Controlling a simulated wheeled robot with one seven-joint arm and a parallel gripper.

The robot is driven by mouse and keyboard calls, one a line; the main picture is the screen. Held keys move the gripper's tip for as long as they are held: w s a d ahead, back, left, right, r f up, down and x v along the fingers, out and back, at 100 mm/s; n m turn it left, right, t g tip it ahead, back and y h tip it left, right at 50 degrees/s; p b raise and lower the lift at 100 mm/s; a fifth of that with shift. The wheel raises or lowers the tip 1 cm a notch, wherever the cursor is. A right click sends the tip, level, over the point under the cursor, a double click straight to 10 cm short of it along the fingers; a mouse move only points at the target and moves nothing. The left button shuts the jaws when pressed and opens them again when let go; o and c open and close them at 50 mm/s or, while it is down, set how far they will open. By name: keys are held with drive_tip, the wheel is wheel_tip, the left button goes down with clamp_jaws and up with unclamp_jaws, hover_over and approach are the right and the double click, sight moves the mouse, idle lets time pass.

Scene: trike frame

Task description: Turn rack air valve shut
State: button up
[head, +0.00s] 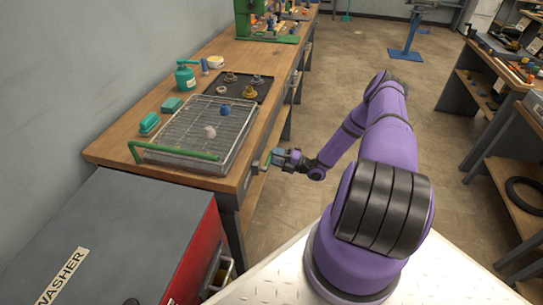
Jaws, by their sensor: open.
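A wire rack in a metal tray (163,157) sits on the wooden bench, with a green pipe (178,150) along its near side. A small grey valve body (256,168) sticks out from the bench's front edge, right of the rack. A small green part (268,159), which looks like the valve's handle, shows between that body and my gripper. My gripper (277,157) is open at the end of my purple arm, close to the green part. The view is too small to tell whether the fingers are around it or touching it.
A grey and red washer cabinet (125,235) stands at the near left. The bench (108,151) also holds a green bottle (185,77), green boxes and a dark tray (237,86) of small parts. Open floor (335,65) lies right of the bench; shelving stands at far right.

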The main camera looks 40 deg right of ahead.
drive_tip(key=v, duration=0.8)
drive_tip(key=shift+s+d, duration=0.2)
drive_tip(key=shift+s, duration=0.1)
drive_tip(key=w+a+r+n+g, duration=0.1)
drive_tip(key=a+r+n+g, duration=0.2)
drive_tip(key=r+n+g, duration=0.5)
drive_tip(key=w+a+r+n+g, duration=0.2)
drive_tip(key=a+r+n, duration=0.3)
drive_tip(key=r, duration=0.6)
drive_tip(key=w+a+r+n+g, duration=0.1)
drive_tip(key=a+r+n+g, duration=0.1)
drive_tip(key=r+n+g, duration=0.5)
drive_tip(key=s+a+r+n+h, duration=0.3)
drive_tip(key=a+r+n, duration=0.25)
drive_tip(key=r, duration=0.45)
drive_tip(key=s+a+r+n+h, duration=0.35)
drive_tip(key=r+n, duration=0.25)
drive_tip(key=r, duration=0.3)
drive_tip(key=s+a+r+n+t+h, duration=0.3)
drive_tip(key=s+r+n, duration=0.4)
drive_tip(key=s, duration=0.3)
drive_tip(key=s+a+r+n+t+h, duration=0.3)
drive_tip(key=s+r+n, duration=0.3)
drive_tip(key=s+n, duration=0.2)
drive_tip(key=s+a, duration=0.1)
drive_tip(key=s, duration=0.1)
drive_tip(key=shift+s+a+r, duration=0.2)
drive_tip(key=shift+s+r, duration=0.15)
drive_tip(key=shift+r, duration=0.05)
